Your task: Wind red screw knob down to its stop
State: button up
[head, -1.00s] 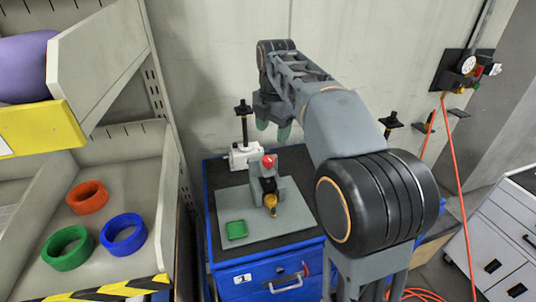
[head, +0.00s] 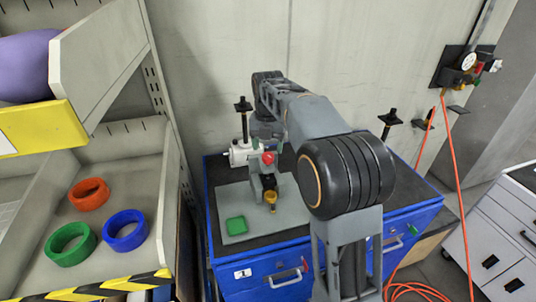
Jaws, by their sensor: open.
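The red knob (head: 268,158) shows small at the top of a grey bracket on the grey base plate (head: 232,203), which lies on the blue cabinet. A yellow-brown knob (head: 271,197) on a dark part sits in front of the bracket, lower down. My gripper (head: 268,144) points down close above or behind the red knob in the head view. Its fingers are small and partly hidden, and I cannot tell whether they touch the knob. The gripper is open.
A green square pad (head: 236,225) lies on the plate's front left. A white device (head: 239,153) and a black-topped post (head: 243,105) stand behind. Another black post (head: 390,120) is at right. A shelf with coloured rings (head: 126,231) stands left.

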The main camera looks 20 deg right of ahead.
aim_at(268, 155)
jog(key=shift+f, duration=1.95)
jog(key=shift+c, duration=0.2)
jog(key=c, duration=0.9)
jog(key=shift+m, duration=0.3)
